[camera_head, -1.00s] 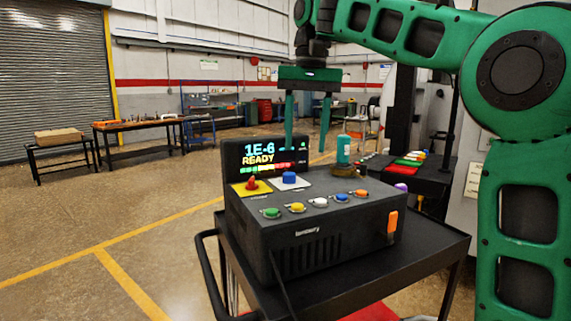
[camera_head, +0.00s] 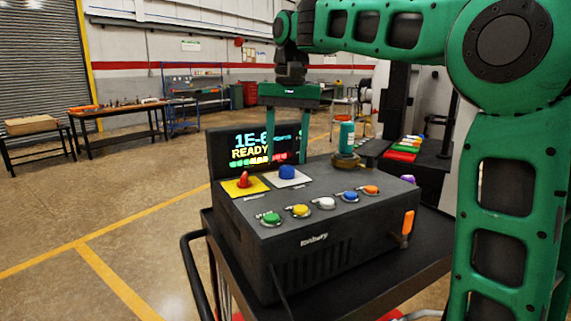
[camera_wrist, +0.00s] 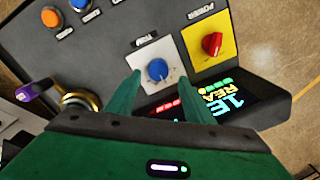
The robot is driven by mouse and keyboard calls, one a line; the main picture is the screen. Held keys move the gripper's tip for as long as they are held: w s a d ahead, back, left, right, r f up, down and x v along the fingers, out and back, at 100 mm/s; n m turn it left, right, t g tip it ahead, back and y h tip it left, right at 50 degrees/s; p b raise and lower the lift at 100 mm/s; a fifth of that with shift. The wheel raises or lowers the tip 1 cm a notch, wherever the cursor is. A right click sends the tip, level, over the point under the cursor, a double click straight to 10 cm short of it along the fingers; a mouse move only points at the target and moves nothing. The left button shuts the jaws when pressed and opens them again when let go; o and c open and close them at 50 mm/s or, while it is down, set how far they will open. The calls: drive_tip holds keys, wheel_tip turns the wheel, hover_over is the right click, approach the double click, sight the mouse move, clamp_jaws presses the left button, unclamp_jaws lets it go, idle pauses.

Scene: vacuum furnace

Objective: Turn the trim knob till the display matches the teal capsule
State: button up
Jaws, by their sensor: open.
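The blue trim knob (camera_head: 287,172) sits on a white plate on top of the black console (camera_head: 330,245). My gripper (camera_head: 287,155) is open and empty, pointing down above the console. In the wrist view the knob (camera_wrist: 157,69) lies between and just beyond my two fingertips (camera_wrist: 160,82), not clasped. The display (camera_head: 250,148) at the console's back reads "1E-6 READY" with a coloured bar below; my fingers partly cover it. The teal capsule (camera_head: 347,137) stands upright in a brass-coloured holder (camera_head: 345,160) at the console's back right.
A red knob on a yellow plate (camera_head: 243,180) is beside the trim knob. Several coloured buttons (camera_head: 323,203) line the console's front, with an orange lever (camera_head: 407,224) and a purple knob (camera_head: 408,180) at its right. The console rests on a black cart (camera_head: 425,268).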

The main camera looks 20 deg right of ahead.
sight(286, 166)
drive_tip(key=shift+s+f, duration=0.1)
drive_tip(key=shift+f, duration=1.55)
drive_tip(key=c, duration=1.1)
drive_tip(key=shift+o, duration=0.3)
drive_tip(key=shift+r, duration=0.1)
